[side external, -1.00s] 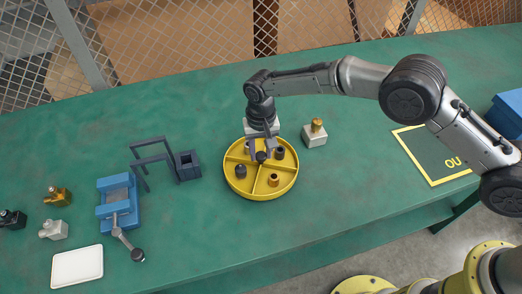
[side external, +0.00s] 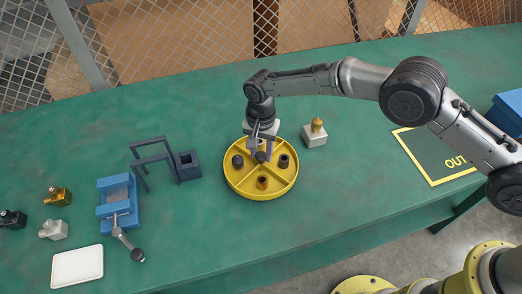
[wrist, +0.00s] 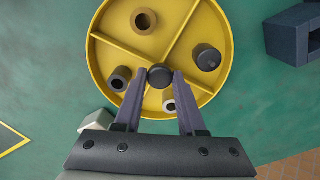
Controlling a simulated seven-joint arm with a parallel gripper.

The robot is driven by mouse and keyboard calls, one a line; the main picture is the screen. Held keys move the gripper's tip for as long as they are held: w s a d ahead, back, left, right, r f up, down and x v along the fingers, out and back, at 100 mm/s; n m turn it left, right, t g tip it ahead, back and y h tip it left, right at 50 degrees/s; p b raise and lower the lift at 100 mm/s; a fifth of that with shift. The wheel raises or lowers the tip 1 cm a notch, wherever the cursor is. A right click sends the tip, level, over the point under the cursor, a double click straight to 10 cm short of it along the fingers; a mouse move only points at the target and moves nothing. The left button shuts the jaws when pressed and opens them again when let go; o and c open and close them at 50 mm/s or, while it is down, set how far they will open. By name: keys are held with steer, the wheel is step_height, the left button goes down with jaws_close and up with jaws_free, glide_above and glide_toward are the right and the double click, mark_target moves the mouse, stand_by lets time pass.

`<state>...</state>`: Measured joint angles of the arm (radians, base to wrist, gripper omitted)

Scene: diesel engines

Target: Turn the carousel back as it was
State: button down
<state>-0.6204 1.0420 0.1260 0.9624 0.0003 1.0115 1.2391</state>
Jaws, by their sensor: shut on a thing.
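The carousel (side external: 258,196) is a round yellow tray on the green table, split by low walls into four compartments. A dark knob (wrist: 160,76) stands at its centre. My gripper (side external: 262,153) is over the middle of the carousel, pointing down, with its fingers closed on the two sides of the knob. One finger partly covers the pale-brown sleeve.
A pale block with a brass top (side external: 315,135) stands close right of the carousel. A dark box (side external: 189,166) and frame (side external: 152,157) stand left, then a blue vise (side external: 118,205) and a white tray (side external: 77,266). A yellow-edged OUT area (side external: 432,158) lies right.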

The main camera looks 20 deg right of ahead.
mark_target(261, 155)
steer(key=shift+r+m, duration=0.1)
steer(key=shift+m, duration=3.2)
steer(key=c, duration=0.5)
jaws_free()
step_height(261, 155, up, 14)
